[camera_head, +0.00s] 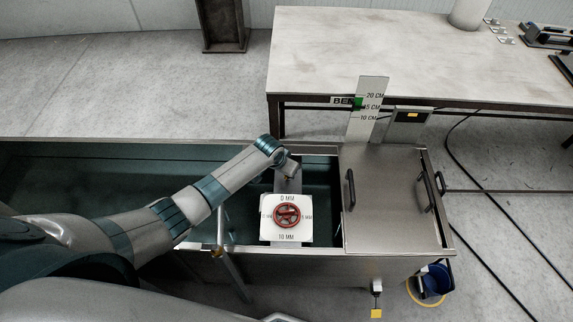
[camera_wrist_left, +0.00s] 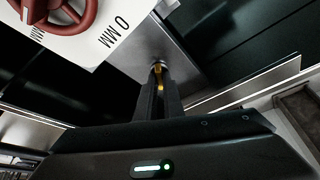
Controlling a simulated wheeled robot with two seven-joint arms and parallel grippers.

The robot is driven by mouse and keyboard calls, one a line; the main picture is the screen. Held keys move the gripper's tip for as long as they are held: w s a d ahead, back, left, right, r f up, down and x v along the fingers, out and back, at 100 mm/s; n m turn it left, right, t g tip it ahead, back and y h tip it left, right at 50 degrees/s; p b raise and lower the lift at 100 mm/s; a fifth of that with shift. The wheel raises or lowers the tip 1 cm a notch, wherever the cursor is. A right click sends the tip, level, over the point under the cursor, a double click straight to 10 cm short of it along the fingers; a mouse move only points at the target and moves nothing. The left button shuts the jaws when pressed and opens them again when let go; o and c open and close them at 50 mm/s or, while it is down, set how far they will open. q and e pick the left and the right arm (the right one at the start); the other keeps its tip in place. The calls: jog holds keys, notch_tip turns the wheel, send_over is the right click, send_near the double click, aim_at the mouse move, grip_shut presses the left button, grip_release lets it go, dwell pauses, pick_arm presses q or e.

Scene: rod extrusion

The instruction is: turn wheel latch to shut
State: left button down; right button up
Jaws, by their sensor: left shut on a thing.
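A red wheel (camera_head: 287,215) sits on a white plate (camera_head: 296,238) marked 0 MM and 10 MM, over the dark tank. The wheel also shows at the upper left of the left wrist view (camera_wrist_left: 62,22). My left gripper (camera_head: 291,174) is just behind the plate's 0 MM edge, apart from the wheel. In the left wrist view its dark fingers (camera_wrist_left: 165,88) are shut on a small yellow piece (camera_wrist_left: 159,70) beside a grey metal bracket (camera_wrist_left: 170,50). The fingers hide part of the yellow piece. My right gripper is not in view.
A metal lid with black handles (camera_head: 390,205) covers the tank's right part. A scale post (camera_head: 368,110) stands behind it. A table (camera_head: 400,60) lies beyond. A blue bucket (camera_head: 434,280) and cables are on the floor at right.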

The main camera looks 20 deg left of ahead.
pick_arm(q)
jog(key=n+p, duration=0.1)
jog(key=n+y+p, duration=0.1)
jog(key=shift+d+r+n, duration=0.2)
jog(key=shift+r+n, duration=0.05)
jog(key=shift+n, duration=0.15)
jog(key=shift+f+n+y+p, duration=0.1)
jog(key=shift+n+y+p, duration=0.35)
jog(key=shift+n, duration=0.75)
jog(key=shift+w+n+y, duration=0.1)
jog(key=shift+n+y, duration=0.15)
jog(key=shift+n, duration=0.45)
jog(key=c, duration=1.9)
grip_release()
jog(key=shift+f, duration=0.1)
jog(key=shift+o, duration=0.2)
